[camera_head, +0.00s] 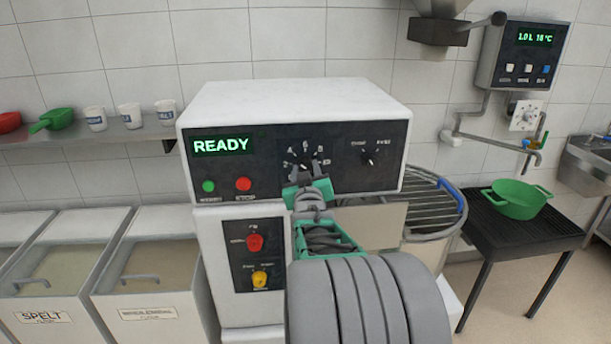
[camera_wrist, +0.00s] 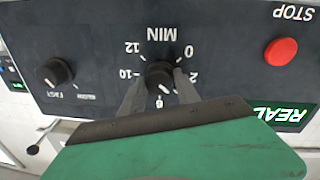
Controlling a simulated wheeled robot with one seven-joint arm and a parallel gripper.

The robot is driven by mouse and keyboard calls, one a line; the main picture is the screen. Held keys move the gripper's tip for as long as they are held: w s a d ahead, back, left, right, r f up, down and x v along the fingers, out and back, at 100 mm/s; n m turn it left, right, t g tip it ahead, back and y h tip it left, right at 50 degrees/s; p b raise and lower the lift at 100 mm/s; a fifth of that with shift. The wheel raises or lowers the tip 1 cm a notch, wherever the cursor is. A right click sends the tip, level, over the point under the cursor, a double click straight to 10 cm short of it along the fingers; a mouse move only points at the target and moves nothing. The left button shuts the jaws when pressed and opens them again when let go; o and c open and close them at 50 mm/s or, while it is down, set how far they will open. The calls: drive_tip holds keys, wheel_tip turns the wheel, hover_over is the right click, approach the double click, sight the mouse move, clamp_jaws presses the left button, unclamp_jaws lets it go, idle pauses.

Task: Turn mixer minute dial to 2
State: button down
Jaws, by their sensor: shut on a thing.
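The mixer's minute dial (camera_wrist: 160,74) is a small black knob on the dark control panel (camera_wrist: 100,25). In the wrist view the panel is upside down, with "MIN" and the numbers 0, 2, 10 and 12 readable around the knob. My gripper (camera_wrist: 160,88) has one grey finger on each side of the knob and is shut on it. In the head view my gripper (camera_head: 306,172) covers most of the dial, with some numbers showing above it. The fingers hide part of the scale, and I cannot tell for sure which number the knob points to.
A green "READY" display (camera_head: 221,145), a green button (camera_head: 208,186) and a red stop button (camera_head: 243,184) sit left of the dial. A speed knob (camera_head: 368,158) is at its right. Red (camera_head: 254,242) and yellow (camera_head: 260,279) knobs are below. A guarded bowl (camera_head: 432,210) stands right.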

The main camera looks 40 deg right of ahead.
drive_tip(key=n+b, duration=0.7)
drive_tip(key=b, duration=0.3)
drive_tip(key=shift+t, duration=0.3)
drive_tip(key=shift+r+n+b, duration=0.15)
drive_tip(key=shift+n+b, duration=0.2)
drive_tip(key=shift+n, duration=0.05)
drive_tip(key=shift+r, duration=0.2)
drive_tip(key=c, duration=0.9)
unclamp_jaws()
drive_tip(key=shift+c, duration=0.2)
drive_tip(key=shift+o, duration=0.2)
drive_tip(key=shift+w+f, duration=0.15)
drive_tip(key=shift+f, duration=0.1)
